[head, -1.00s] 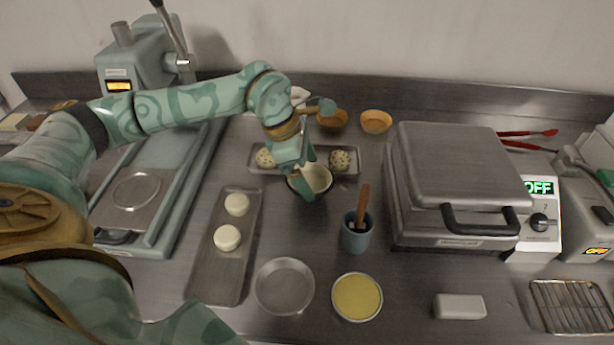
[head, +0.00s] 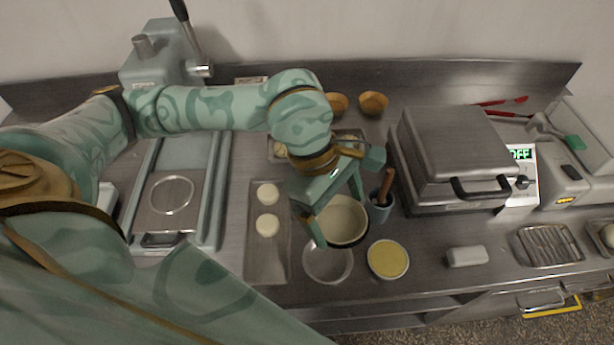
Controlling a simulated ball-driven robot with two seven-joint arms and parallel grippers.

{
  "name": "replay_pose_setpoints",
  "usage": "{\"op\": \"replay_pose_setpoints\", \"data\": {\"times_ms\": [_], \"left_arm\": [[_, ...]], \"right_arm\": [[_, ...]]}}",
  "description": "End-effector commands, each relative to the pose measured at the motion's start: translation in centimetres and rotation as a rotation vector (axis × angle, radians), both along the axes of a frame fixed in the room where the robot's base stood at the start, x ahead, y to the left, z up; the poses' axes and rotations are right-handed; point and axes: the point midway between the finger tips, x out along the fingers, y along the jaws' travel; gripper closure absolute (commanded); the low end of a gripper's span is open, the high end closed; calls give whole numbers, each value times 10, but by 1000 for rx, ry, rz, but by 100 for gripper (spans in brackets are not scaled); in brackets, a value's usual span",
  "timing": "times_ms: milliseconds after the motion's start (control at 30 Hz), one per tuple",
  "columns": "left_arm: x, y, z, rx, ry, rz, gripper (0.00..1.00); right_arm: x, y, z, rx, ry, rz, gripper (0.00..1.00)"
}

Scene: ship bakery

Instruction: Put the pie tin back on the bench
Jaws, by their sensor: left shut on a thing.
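The pie tin (head: 345,222), round with a dark outside and a pale cream inside, is in my left gripper (head: 338,212). The gripper is shut on its rim, with one finger at the left and the other at the far right side. The tin is held over the steel bench (head: 440,235), and it overlaps the far edge of a shallow silver dish (head: 327,266) in the picture. I cannot tell the exact gap beneath it. My right gripper is not in view.
A yellow-filled tin (head: 388,260) and a blue-grey cup (head: 380,208) with a wooden handle stand close on the right. A tray (head: 266,262) with two pale dough rounds lies left. A grey press (head: 455,150) is at right. The bench's front edge is near.

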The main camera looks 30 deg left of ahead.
Motion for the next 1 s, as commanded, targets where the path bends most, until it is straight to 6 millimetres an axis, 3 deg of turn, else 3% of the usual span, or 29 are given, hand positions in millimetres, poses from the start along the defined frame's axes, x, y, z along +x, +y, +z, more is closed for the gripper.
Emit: {"op": "replay_pose_setpoints", "data": {"times_ms": [100, 233, 633, 800, 1000], "left_arm": [[-12, -9, 7, -8, -6, -45, 36], [-8, -5, 2, -9, -6, -56, 36], [57, 51, -40, -10, -3, -53, 36], [75, 66, -71, -10, -4, -55, 36], [86, 75, -87, -11, -6, -57, 36]], "right_arm": [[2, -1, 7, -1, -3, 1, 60], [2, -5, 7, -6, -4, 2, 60], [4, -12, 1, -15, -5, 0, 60], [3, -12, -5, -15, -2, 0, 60], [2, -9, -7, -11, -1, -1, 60]]}}
